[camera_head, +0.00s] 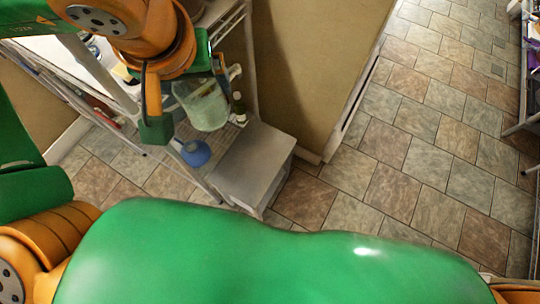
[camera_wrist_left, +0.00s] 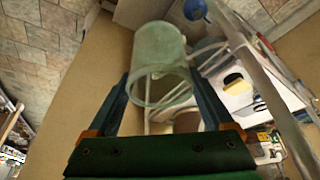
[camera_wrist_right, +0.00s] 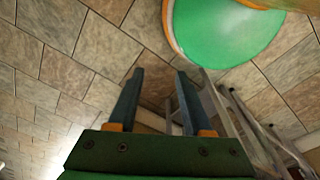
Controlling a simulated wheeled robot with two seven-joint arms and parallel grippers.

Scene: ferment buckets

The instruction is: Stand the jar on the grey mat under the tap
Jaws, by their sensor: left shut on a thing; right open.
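The jar (camera_head: 207,108) is pale green and see-through. My left gripper (camera_head: 188,95) is shut on it, with one finger on each side, and holds it in the air near the shelf rack. In the left wrist view the jar (camera_wrist_left: 160,45) sits between the fingertips (camera_wrist_left: 160,75), its open rim towards the camera. My right gripper (camera_wrist_right: 160,75) is open and empty, with tiled floor beyond it; it does not show in the head view. I cannot make out the grey mat or the tap for certain.
A low grey stand (camera_head: 250,160) is right of and below the jar in the head view. A blue round thing (camera_head: 195,153) and a dark bottle (camera_head: 239,107) are close by. A metal rack (camera_head: 100,70) stands at left, a tan wall (camera_head: 310,70) behind.

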